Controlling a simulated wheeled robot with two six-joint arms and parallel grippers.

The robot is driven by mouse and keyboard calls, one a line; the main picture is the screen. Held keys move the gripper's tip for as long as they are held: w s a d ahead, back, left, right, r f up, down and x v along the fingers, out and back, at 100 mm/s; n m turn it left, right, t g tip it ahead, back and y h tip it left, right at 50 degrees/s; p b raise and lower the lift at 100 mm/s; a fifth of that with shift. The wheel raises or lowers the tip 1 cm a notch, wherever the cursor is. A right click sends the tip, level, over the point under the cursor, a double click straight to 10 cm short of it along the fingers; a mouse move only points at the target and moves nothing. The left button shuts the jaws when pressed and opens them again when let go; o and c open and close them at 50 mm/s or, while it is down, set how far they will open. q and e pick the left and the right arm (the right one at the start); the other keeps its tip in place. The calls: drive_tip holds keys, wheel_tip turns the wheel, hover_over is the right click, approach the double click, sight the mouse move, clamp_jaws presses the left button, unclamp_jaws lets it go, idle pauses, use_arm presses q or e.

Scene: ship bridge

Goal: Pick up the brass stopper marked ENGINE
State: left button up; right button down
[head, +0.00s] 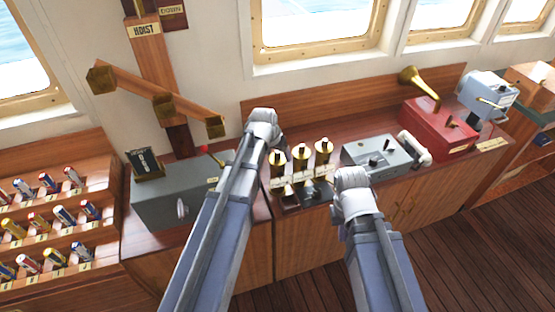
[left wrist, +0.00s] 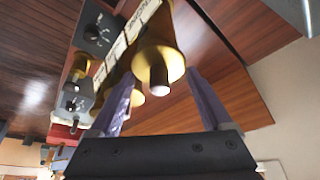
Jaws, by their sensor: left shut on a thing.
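Three brass stoppers stand in a row on the wooden console in the head view: the left one (head: 278,159), the middle one (head: 301,153) and the right one (head: 323,148). Their labels are too small to read there. My right arm's end (head: 352,180) is near the row, fingers indistinct.
A grey box with knobs (head: 372,157) stands right of the stoppers, then a red box (head: 435,128) with a brass horn. A larger grey box (head: 170,207) stands to the left. A rack (head: 98,172) of coloured cylinders is at far left.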

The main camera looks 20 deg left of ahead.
sight(277, 152)
use_arm(q)
drive_tip(key=shift+c, duration=1)
drive_tip(key=shift+r, duration=0.1)
wheel_tip(277, 152, up, 10)
drive_tip(key=p, duration=1)
